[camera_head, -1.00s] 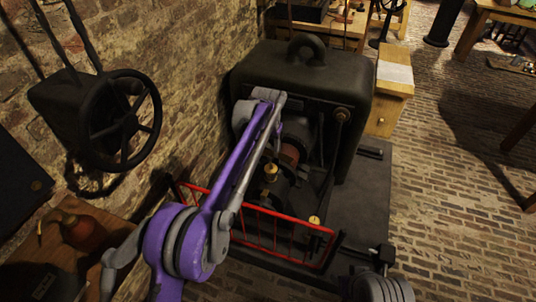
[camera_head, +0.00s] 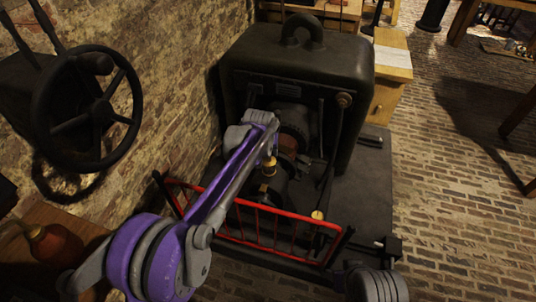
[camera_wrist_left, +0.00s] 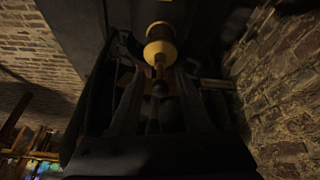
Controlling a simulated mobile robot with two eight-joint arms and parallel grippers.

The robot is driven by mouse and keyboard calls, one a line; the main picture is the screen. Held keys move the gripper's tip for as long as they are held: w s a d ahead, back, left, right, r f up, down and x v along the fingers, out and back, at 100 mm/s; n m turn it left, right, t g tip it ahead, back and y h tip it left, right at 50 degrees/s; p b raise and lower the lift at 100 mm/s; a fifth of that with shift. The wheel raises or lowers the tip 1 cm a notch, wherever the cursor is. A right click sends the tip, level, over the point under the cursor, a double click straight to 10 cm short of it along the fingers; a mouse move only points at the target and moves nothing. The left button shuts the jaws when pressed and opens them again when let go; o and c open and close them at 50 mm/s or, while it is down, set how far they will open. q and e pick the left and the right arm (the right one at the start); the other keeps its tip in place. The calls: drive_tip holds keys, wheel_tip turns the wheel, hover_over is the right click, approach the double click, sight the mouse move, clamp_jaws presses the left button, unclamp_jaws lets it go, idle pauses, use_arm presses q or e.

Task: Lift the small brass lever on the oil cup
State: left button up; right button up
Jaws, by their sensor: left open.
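A brass oil cup (camera_head: 267,168) stands on the dark machine (camera_head: 300,60), behind the red guard rail. In the left wrist view a brass cup (camera_wrist_left: 160,48) with a narrow stem shows at upper middle, against dark machine parts. I cannot make out its small lever in either view. My purple left arm reaches over the rail from the left. My left gripper (camera_head: 270,143) is open at the arm's end, close above the oil cup; its fingers are mostly hidden or dark, and I cannot tell whether they touch the cup. My right gripper is not in view.
The red guard rail (camera_head: 262,225) crosses in front of the machine. A second brass fitting (camera_head: 317,215) sits by its right end. A black handwheel (camera_head: 88,108) is by the brick wall at left. A wooden cabinet (camera_head: 390,75) stands behind right. The brick floor at right is open.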

use_arm(q)
drive_tip(key=shift+x, duration=0.85)
clamp_jaws()
